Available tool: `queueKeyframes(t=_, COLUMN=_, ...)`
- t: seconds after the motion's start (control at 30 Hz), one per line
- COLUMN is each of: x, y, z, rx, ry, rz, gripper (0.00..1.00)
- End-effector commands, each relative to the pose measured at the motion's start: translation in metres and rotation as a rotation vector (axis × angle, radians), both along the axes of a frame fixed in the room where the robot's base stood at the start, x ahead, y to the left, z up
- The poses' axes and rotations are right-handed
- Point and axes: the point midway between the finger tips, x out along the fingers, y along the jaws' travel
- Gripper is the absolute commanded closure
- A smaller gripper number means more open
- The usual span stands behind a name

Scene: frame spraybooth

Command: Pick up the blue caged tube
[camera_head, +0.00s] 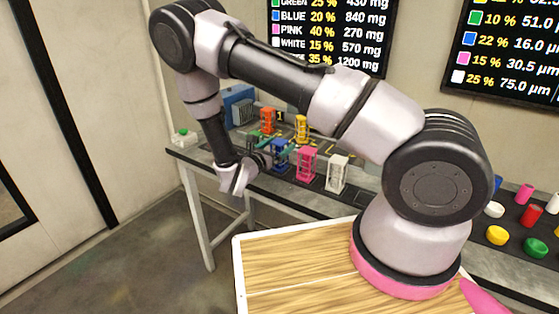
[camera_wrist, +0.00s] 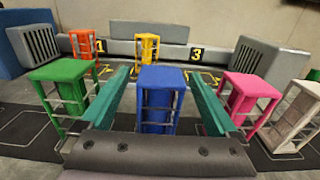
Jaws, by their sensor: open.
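The blue caged tube (camera_wrist: 160,80) stands upright in the middle of the wrist view, and its base is hidden behind the gripper's body. My gripper (camera_wrist: 162,72) is open, with one green finger on each side of the blue caged tube and space between. In the head view the blue caged tube (camera_head: 279,157) stands on the table, just right of my gripper (camera_head: 266,155). I cannot tell whether either finger touches it.
A green caged tube (camera_wrist: 66,84) stands close on the left, and a pink one (camera_wrist: 249,92) and a white one (camera_wrist: 298,115) on the right. Orange (camera_wrist: 84,45) and yellow (camera_wrist: 147,46) ones stand behind. A blue-grey box (camera_head: 238,105) stands at the table's back left.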

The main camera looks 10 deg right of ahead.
Motion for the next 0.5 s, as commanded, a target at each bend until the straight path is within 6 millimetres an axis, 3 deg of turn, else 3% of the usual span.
queueKeyframes(t=0.23, x=0.0018, y=-0.0017, z=-0.0001, rx=0.0, ry=0.0, rz=0.001, gripper=0.05)
queueKeyframes(t=0.27, x=0.0018, y=-0.0017, z=-0.0001, rx=0.0, ry=0.0, rz=0.001, gripper=0.13)
queueKeyframes(t=0.4, x=0.0018, y=-0.0016, z=-0.0001, rx=0.0, ry=0.0, rz=0.001, gripper=0.66)
queueKeyframes(t=0.5, x=0.0017, y=-0.0016, z=-0.0001, rx=0.001, ry=0.001, rz=0.001, gripper=1.0)
